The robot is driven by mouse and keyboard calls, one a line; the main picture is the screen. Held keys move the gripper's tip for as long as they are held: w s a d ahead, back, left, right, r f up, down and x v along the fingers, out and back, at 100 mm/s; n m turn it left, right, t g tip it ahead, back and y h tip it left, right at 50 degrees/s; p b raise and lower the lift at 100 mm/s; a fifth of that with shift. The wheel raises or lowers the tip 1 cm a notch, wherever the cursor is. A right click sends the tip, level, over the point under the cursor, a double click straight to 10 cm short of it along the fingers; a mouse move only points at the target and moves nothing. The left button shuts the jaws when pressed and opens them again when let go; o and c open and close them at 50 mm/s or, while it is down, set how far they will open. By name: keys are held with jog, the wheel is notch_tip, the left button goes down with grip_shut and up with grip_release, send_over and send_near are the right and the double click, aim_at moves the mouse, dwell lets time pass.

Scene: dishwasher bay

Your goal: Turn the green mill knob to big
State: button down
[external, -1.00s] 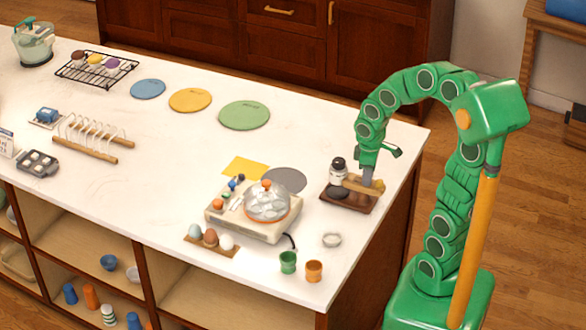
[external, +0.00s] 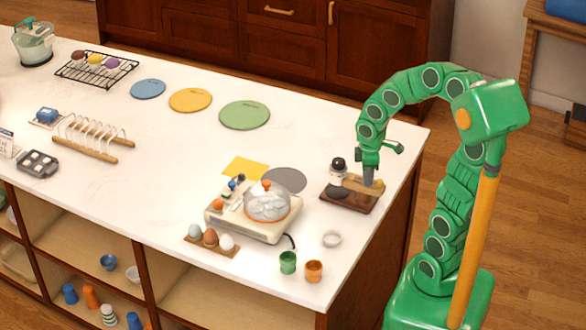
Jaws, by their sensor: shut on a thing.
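A dark wooden tray (external: 350,205) stands near the right end of the counter. On it are a small jar with a black lid (external: 338,168), a dark round piece (external: 338,192) and a tan part (external: 353,182) that looks like the mill. My gripper (external: 368,183) points straight down at the tan part, with its grey fingers close together. It is shut at the mill, on what I take to be the knob. I cannot make out the knob's green colour or its setting, as the fingers cover that spot and it is small.
An egg cooker with a clear dome (external: 267,203) stands left of the tray. A grey round mat (external: 287,180) lies behind the cooker. The counter's right edge is close to the tray.

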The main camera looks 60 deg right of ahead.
jog(key=c, duration=0.9)
grip_release()
jog(key=shift+c, duration=0.2)
jog(key=shift+a+r, duration=0.2)
jog(key=shift+r, duration=3.7)
jog(key=shift+s, duration=0.1)
jog(key=s+a+f+m+g, duration=0.2)
jog(key=s+a+m, duration=0.3)
jog(key=s+a, duration=0.9)
jog(key=shift+s+a+y, duration=0.2)
jog(key=shift+a+y, duration=0.1)
jog(key=shift+a, duration=0.75)
